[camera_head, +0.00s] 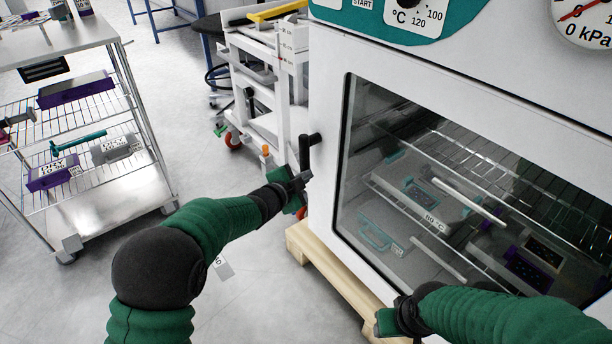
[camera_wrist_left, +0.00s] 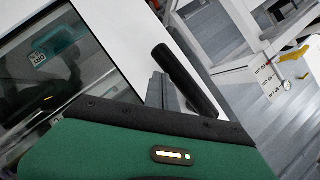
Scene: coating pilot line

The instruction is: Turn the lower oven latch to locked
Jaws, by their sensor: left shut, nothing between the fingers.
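A black oven latch (camera_head: 305,154) sits on the left edge of the white oven door (camera_head: 328,165), its bar roughly upright in the head view. It also shows in the left wrist view as a thick black bar (camera_wrist_left: 186,80). My left gripper (camera_head: 303,178) is shut and empty, close below the latch. In the left wrist view its grey fingers (camera_wrist_left: 160,92) are beside the bar; I cannot tell whether they touch it. My right gripper (camera_head: 388,322) is low before the oven, its fingers too hidden to judge. No second latch shows.
The oven window (camera_head: 400,150) shows racks with trays inside. The oven stands above a wooden pallet (camera_head: 335,280). A wire-shelf cart (camera_head: 105,215) is at the left and a white wheeled frame (camera_head: 262,100) is behind.

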